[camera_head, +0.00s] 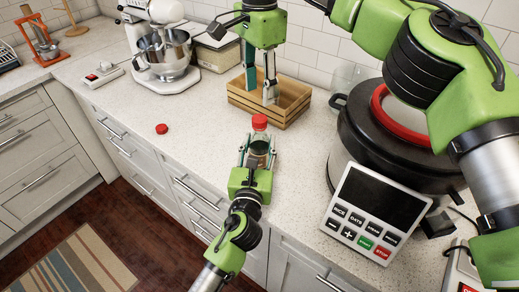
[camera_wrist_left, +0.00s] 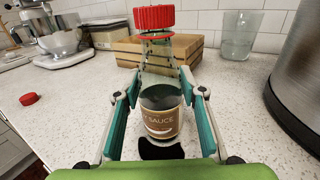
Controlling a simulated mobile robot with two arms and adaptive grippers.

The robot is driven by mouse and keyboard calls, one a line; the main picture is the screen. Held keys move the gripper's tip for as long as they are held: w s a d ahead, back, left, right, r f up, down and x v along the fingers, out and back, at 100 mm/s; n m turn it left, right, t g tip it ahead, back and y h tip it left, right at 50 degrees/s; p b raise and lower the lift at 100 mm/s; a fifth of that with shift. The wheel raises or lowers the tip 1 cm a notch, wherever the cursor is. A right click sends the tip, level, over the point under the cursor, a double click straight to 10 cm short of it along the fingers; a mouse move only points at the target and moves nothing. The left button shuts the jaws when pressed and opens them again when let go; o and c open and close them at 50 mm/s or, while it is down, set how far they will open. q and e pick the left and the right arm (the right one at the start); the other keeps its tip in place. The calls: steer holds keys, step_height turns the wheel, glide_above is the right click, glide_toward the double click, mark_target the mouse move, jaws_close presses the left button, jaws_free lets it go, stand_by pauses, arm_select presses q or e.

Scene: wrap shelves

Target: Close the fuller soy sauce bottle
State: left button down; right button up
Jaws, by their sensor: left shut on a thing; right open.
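A clear soy sauce bottle (camera_wrist_left: 160,95) with a brown label stands between my left gripper's fingers. Dark liquid shows in its lower part, and its upper part looks clear. A red cap (camera_wrist_left: 153,18) is at the top of its neck; whether it is screwed tight I cannot tell. In the head view the bottle (camera_head: 259,146) is upright at the counter's front. My left gripper (camera_head: 257,151) is shut on its body. A second red cap (camera_head: 162,128) lies loose on the counter to the left. My right gripper (camera_head: 261,88) is open, pointing down over the wooden crate. No second bottle is visible.
The wooden crate (camera_head: 291,104) stands behind the bottle. A large cooker (camera_head: 385,150) with a button panel is close on the right. A stand mixer (camera_head: 166,52) is at the back left. A glass (camera_wrist_left: 239,36) stands behind. The counter around the loose cap is clear.

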mark_target(259, 118)
steer(key=n, duration=0.9)
steer(key=shift+f, duration=0.1)
steer(key=shift+f, duration=3.95)
steer(key=shift+c, duration=0.3)
